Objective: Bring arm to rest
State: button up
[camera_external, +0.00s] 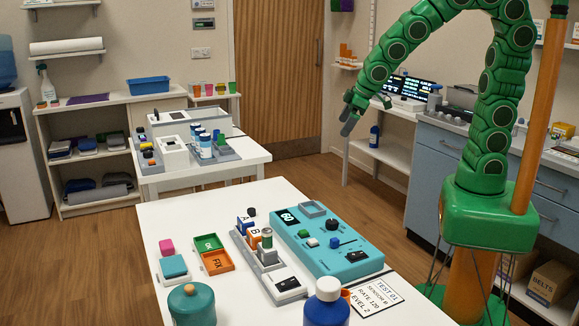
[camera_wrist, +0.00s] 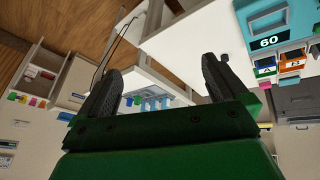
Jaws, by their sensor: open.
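My green arm (camera_external: 497,105) rises from its base at the right and arches over to the left in the external view. My gripper (camera_external: 350,119) hangs in the air behind the front white table (camera_external: 205,214), above floor level and clear of the table. In the wrist view my gripper (camera_wrist: 163,85) shows two dark fingers spread wide apart, with nothing between them. It is open and touches nothing that I can see.
The front table holds a teal device (camera_external: 330,240), a grey rack (camera_external: 262,255), bins and bottles. A second white table (camera_external: 200,174) stands behind it. A blue counter (camera_external: 440,165) runs along the right wall. The wooden floor (camera_external: 315,180) between is clear.

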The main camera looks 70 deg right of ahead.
jog(key=s+d+r+m+g, duration=0.1)
jog(key=s+d+g, duration=0.2)
jog(key=s, duration=1.1)
jog(key=s+d+r+m+g, duration=0.2)
jog(key=s+d+g, duration=0.2)
jog(key=s, duration=1)
jog(key=shift+y, duration=0.3)
